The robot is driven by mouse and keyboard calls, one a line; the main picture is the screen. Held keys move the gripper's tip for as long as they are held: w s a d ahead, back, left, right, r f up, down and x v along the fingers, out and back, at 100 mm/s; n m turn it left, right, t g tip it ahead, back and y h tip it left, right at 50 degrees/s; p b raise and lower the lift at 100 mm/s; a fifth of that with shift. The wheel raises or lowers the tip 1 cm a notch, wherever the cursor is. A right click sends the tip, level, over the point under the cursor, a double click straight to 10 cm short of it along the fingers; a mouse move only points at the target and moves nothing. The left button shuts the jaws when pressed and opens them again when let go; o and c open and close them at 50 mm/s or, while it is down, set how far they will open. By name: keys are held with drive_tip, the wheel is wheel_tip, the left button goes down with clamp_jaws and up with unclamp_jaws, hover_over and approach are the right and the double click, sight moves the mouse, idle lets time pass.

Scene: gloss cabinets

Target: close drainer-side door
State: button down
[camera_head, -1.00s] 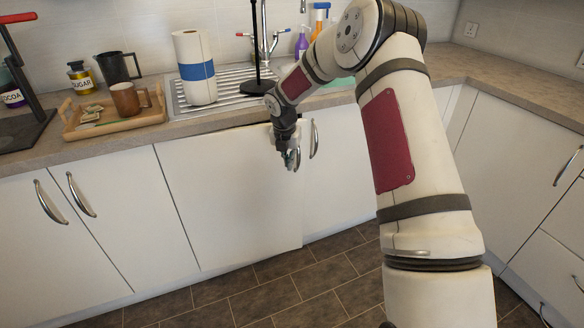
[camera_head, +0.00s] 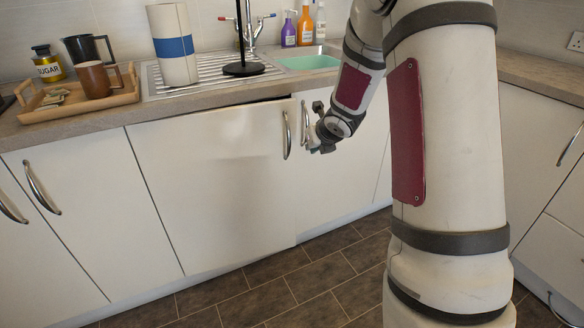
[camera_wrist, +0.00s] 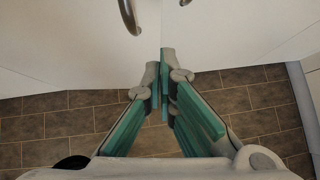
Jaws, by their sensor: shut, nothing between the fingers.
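The drainer-side door (camera_head: 215,185) is the white panel under the ribbed drainer (camera_head: 215,72). A thin dark gap shows along its top right, so it looks slightly ajar. Its curved metal handle (camera_head: 287,136) is near its right edge. My gripper (camera_head: 316,149) is beside that edge, low in front of the neighbouring door's handle (camera_head: 304,118). In the wrist view my gripper (camera_wrist: 166,56) has its fingertips together with nothing between them, near the seam of the two panels. The drainer-side handle (camera_wrist: 130,16) is up and left there. Contact with the door cannot be told.
The neighbouring door (camera_head: 345,165) under the sink (camera_head: 308,62) looks flush. A black stand (camera_head: 242,68), a paper towel roll (camera_head: 173,45) and a tray (camera_head: 80,108) with a mug are on the counter. The tiled floor (camera_head: 260,295) in front is clear.

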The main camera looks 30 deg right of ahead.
sight(289, 142)
drive_tip(key=s+a+n+t+y+b, duration=0.2)
drive_tip(key=s+t+b, duration=0.15)
drive_tip(key=s, duration=0.35)
drive_tip(key=shift+n, duration=0.3)
drive_tip(key=b+x, duration=0.1)
drive_tip(key=x, duration=0.3)
drive_tip(key=b+x, duration=0.1)
drive_tip(key=x, duration=0.3)
drive_tip(key=b+x, duration=0.1)
drive_tip(key=x, duration=0.3)
drive_tip(key=shift+w+r, duration=0.25)
drive_tip(key=shift+w, duration=0.25)
drive_tip(key=shift+w+a, duration=0.1)
drive_tip(key=shift+w, duration=0.5)
drive_tip(key=shift+n+y, duration=0.4)
drive_tip(key=shift+y, duration=0.2)
drive_tip(key=w, duration=0.2)
drive_tip(key=w+d, duration=0.1)
drive_tip(key=w, duration=0.3)
drive_tip(key=shift+w+d, duration=0.35)
drive_tip(key=shift+a+r, duration=0.1)
